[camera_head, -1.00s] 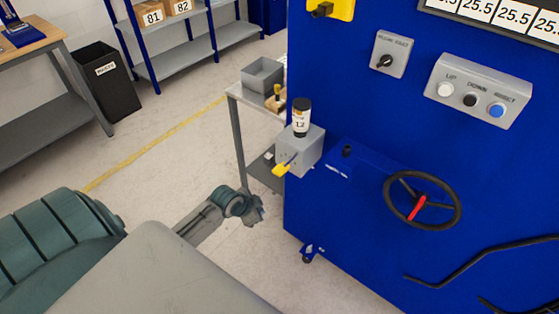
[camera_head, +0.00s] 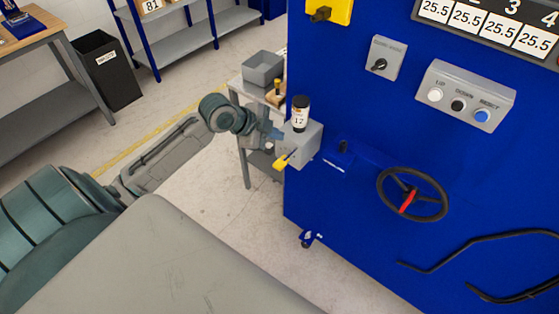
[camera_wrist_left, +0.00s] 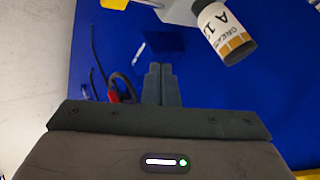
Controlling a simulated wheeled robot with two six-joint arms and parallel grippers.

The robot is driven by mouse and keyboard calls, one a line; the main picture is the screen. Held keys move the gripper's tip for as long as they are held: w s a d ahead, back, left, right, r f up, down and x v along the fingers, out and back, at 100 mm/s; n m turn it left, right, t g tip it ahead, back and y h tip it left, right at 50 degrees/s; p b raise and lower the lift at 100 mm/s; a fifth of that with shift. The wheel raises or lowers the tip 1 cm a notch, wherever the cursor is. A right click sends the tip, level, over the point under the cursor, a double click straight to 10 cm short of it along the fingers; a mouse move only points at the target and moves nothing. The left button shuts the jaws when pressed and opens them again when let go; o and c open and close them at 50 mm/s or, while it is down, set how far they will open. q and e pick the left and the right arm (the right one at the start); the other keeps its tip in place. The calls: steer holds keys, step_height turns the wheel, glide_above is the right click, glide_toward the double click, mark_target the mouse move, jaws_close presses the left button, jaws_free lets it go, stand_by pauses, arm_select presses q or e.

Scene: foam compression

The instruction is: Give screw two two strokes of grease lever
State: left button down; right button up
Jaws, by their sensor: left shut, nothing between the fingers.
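The grease unit is a grey box (camera_head: 312,141) on the left edge of the blue machine, with a dark-capped, labelled grease bottle (camera_head: 300,115) upright on top. Its lever has a yellow handle (camera_head: 280,163) sticking out low at the front left. My left gripper (camera_head: 279,133) is beside the left face of the box, above the yellow handle; contact cannot be told. In the left wrist view the gripper (camera_wrist_left: 158,72) is shut and empty. The bottle (camera_wrist_left: 226,32) shows at upper right there, and the yellow handle (camera_wrist_left: 114,3) at the top edge. My right gripper is out of view.
The blue machine (camera_head: 345,215) carries a black handwheel (camera_head: 413,195) with a red mark, a button box (camera_head: 465,95) and a selector switch (camera_head: 386,58). A grey cart (camera_head: 243,165) with a grey bin (camera_head: 262,68) stands behind my gripper. Open floor lies left.

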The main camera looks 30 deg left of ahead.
mark_target(276, 165)
arm_select(q)
steer(key=shift+f, duration=0.15)
step_height(276, 165, down, 8)
steer(key=b, duration=0.6)
steer(key=shift+f+b, duration=0.1)
steer(key=shift+b, duration=0.25)
steer(key=shift+f, duration=0.25)
stand_by(0.7)
stand_by(0.7)
steer(key=shift+f+b, duration=0.35)
steer(key=shift+f, duration=0.05)
